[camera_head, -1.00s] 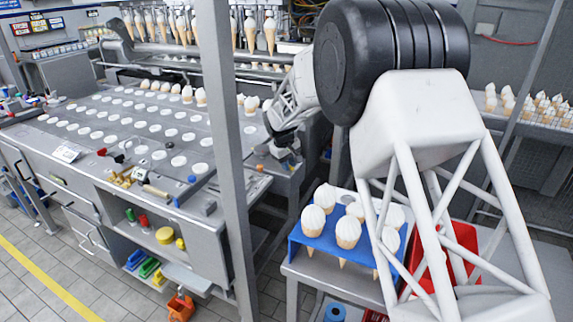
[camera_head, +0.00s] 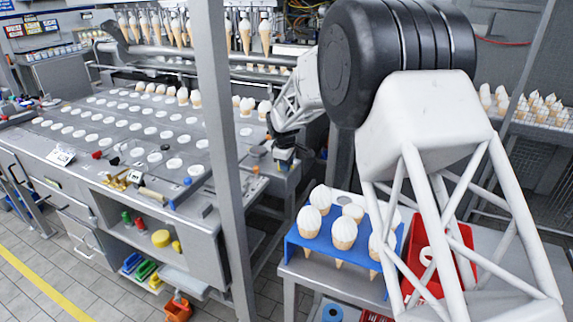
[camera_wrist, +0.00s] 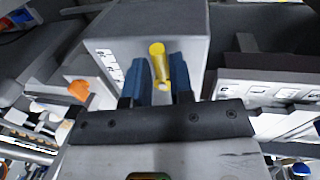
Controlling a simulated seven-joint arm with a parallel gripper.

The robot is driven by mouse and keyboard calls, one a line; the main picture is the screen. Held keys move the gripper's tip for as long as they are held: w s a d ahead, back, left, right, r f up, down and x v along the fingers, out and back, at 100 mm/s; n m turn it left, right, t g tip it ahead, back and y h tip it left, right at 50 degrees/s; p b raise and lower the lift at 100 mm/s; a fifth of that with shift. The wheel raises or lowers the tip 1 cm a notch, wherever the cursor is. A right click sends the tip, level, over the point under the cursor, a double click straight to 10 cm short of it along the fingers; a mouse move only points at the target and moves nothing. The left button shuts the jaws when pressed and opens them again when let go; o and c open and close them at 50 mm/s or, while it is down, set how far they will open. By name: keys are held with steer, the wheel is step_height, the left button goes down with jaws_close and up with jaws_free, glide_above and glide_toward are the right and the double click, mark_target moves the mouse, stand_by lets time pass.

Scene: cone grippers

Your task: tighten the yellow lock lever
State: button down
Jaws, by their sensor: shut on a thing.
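The yellow lock lever (camera_wrist: 158,62) stands out from a grey block (camera_wrist: 188,28) in the wrist view. My gripper (camera_wrist: 160,78) has its two blue fingers on either side of the lever, shut on it. The lever's lower end lies between the fingers. In the head view my gripper (camera_head: 284,158) is small and dark at the right end of the grey machine table, and the lever cannot be made out there.
A blue rack (camera_head: 322,246) of ice cream cones and a red bin (camera_head: 428,243) stand on a side table below my arm. A grey post (camera_head: 222,150) rises left of my gripper. The machine table (camera_head: 90,165) carries rows of white discs.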

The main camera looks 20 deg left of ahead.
steer(key=shift+a, duration=0.1)
steer(key=c, duration=1.1)
jaws_free()
steer(key=shift+r, duration=0.15)
steer(key=r, duration=0.2)
steer(key=s+r, duration=0.1)
steer(key=r, duration=0.4)
steer(key=shift+s+r, duration=0.25)
steer(key=shift+s, duration=0.05)
steer(key=shift+d, duration=0.2)
